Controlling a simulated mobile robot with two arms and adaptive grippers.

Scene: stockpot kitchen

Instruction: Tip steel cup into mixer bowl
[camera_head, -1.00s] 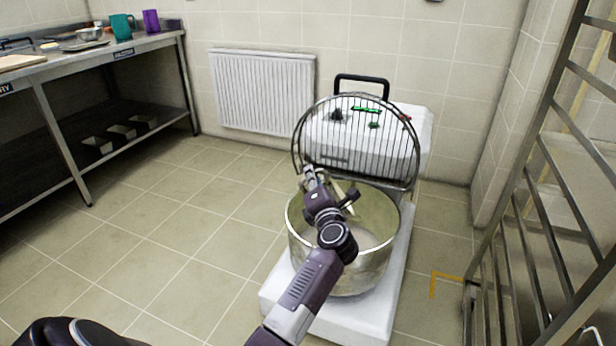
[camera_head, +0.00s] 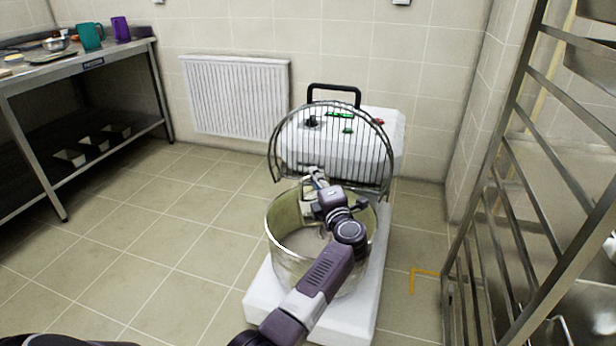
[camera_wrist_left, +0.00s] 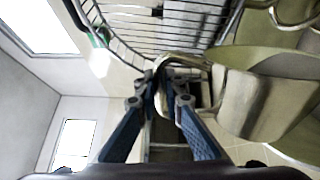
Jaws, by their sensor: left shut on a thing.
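The steel mixer bowl (camera_head: 283,222) stands on the white mixer (camera_head: 385,150), its wire guard (camera_head: 335,135) raised behind it. My left gripper (camera_head: 317,178) is above the bowl's back part, its arm reaching across the bowl from the front. In the left wrist view the gripper (camera_wrist_left: 160,92) is shut on the handle of the steel cup (camera_wrist_left: 262,103). The cup is at the right of that picture, with pale green metal behind it. That picture is rolled over, with the ceiling lights at left, and the cup looks tilted. In the head view the arm mostly hides the cup. Its contents cannot be made out.
A steel rack (camera_head: 505,200) stands close on the right. A steel table (camera_head: 110,62) with a teal jug (camera_head: 90,37) and a purple cup (camera_head: 121,29) is at the back left. A radiator (camera_head: 235,97) hangs on the wall. The floor left of the mixer is clear.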

